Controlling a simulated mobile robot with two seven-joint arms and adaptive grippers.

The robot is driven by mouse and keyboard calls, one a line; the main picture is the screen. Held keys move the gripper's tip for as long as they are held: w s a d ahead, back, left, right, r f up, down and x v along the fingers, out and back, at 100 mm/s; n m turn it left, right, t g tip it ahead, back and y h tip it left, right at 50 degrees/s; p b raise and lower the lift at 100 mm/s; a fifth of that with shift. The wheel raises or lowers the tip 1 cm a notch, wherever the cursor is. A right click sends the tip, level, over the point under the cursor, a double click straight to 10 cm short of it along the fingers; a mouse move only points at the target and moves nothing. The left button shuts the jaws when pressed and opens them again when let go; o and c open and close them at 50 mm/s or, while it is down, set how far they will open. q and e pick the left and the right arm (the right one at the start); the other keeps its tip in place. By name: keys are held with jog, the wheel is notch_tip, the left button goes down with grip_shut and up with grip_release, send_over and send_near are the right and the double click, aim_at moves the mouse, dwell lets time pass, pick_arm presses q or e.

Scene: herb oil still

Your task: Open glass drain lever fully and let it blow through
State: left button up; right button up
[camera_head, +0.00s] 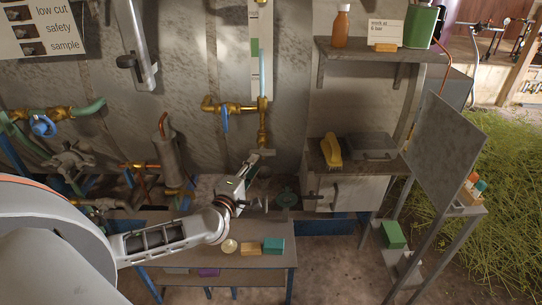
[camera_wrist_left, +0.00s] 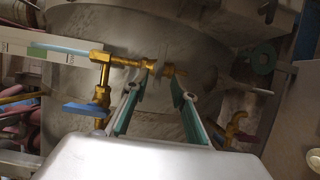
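The gauge glass (camera_head: 261,62) stands upright against the grey boiler wall in the head view; its lower end also shows in the wrist view (camera_wrist_left: 52,49). A brass fitting (camera_head: 233,107) with a blue lever (camera_head: 225,121) joins its foot; the blue lever also shows in the wrist view (camera_wrist_left: 84,108). The brass drain cock (camera_head: 262,127) hangs below the glass. My left gripper (camera_head: 262,155) is just below it. In the wrist view the fingers (camera_wrist_left: 160,88) are apart and empty, with brass drain parts (camera_wrist_left: 170,70) beyond their tips. I cannot make out the drain lever clearly. My right gripper is out of view.
A low bench (camera_head: 269,262) with small blocks stands under my left arm. Brass and copper pipework (camera_head: 137,166) lies to the left. A cabinet (camera_head: 346,190) with a yellow object (camera_head: 331,151) on top stands right. A green handwheel (camera_head: 286,197) sits low beside the gripper.

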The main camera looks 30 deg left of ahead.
aim_at(261, 155)
pick_arm(q)
jog(key=shift+w+a, duration=0.25)
jog(key=shift+w, duration=1.35)
jog(key=shift+w+a, duration=0.2)
jog(key=shift+w, duration=1.35)
grip_shut()
